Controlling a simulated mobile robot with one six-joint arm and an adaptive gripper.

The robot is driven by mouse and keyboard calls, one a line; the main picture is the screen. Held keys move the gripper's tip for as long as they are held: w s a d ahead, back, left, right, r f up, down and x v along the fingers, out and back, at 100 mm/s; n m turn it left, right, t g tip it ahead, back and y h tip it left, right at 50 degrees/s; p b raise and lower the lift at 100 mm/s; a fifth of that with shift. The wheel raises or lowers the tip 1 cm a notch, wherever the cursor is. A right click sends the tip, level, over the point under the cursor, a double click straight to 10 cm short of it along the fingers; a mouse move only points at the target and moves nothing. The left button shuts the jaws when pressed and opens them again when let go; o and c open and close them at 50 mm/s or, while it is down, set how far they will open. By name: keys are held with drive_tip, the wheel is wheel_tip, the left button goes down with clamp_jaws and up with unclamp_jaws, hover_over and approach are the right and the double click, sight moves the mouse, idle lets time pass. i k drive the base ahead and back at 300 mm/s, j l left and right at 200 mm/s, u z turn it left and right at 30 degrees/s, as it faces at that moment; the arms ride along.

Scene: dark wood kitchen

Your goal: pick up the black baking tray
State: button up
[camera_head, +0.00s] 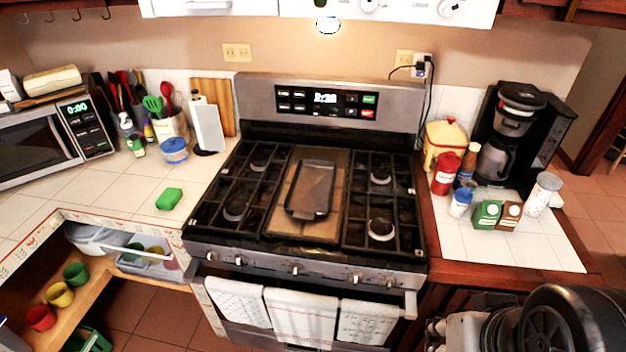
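The black baking tray (311,189) is a small dark rectangular pan. It lies on a brown board or griddle plate (287,217) at the middle of the stove top, between the two side burner grates. Part of my own arm or body (560,320) shows as dark rounded and grey parts at the lower right. My gripper's fingers cannot be made out in this view, and nothing of mine is near the tray.
The stove (300,262) has knobs and hanging towels (300,315) along its front. A coffee maker (510,130), a red bottle (446,173) and small boxes (488,214) stand on the right counter. A green sponge (169,198) lies on the left counter.

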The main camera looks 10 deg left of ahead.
sight(308, 197)
drive_tip(key=i+j+u, duration=0.15)
drive_tip(key=i+j, duration=0.15)
drive_tip(key=i+j+u, duration=0.1)
drive_tip(key=i+j, duration=0.15)
drive_tip(key=i, duration=0.2)
drive_tip(key=i+j+u, duration=0.15)
drive_tip(key=i, duration=0.25)
